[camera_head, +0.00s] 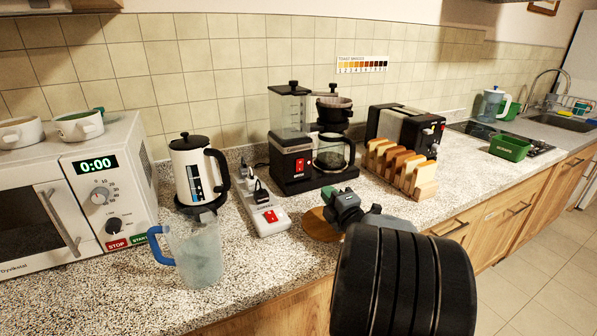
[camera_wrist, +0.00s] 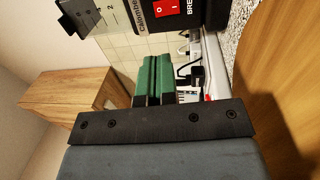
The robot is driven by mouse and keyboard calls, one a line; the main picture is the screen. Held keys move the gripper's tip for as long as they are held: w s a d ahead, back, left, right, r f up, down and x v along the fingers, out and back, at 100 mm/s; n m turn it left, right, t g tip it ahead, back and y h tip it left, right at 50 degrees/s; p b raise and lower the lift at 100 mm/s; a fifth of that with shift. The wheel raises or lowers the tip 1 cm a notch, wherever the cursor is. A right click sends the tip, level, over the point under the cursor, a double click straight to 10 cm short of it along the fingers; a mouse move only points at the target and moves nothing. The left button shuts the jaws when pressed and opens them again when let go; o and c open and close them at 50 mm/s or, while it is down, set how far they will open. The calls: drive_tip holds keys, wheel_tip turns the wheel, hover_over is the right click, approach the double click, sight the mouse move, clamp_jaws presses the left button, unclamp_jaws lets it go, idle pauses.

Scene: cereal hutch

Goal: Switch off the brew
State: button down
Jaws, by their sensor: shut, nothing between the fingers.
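The coffee maker (camera_head: 292,150) is black with a clear water tank and a glass carafe (camera_head: 334,155). Its red brew switch (camera_head: 300,165) is on the front of its left column. In the wrist view the same red switch (camera_wrist: 165,9) shows at the top, beside "BREW" lettering. My gripper (camera_head: 327,194) is in front of the coffee maker, low and to the right of the switch. In the wrist view its green fingers (camera_wrist: 154,77) are shut and empty, apart from the switch.
A white power strip (camera_head: 264,214) with its own red switch (camera_head: 272,216) lies left of my gripper. A kettle (camera_head: 193,170), a clear jug (camera_head: 196,252) and a microwave (camera_head: 60,200) stand left. A toast rack (camera_head: 425,180) and toaster (camera_head: 398,130) stand right. A round wooden board (camera_head: 318,225) lies beneath my gripper.

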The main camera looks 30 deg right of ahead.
sight(302, 162)
drive_tip(key=shift+w, duration=0.1)
idle(0.3)
drive_tip(key=w, duration=0.4)
drive_tip(key=w+d+r+p, duration=0.1)
drive_tip(key=w, duration=0.4)
drive_tip(key=w+p, duration=0.1)
drive_tip(key=w, duration=0.3)
drive_tip(key=shift+w+d+r, duration=0.3)
drive_tip(key=shift+d+r, duration=0.05)
drive_tip(key=shift+d, duration=0.05)
drive_tip(key=shift+d, duration=0.1)
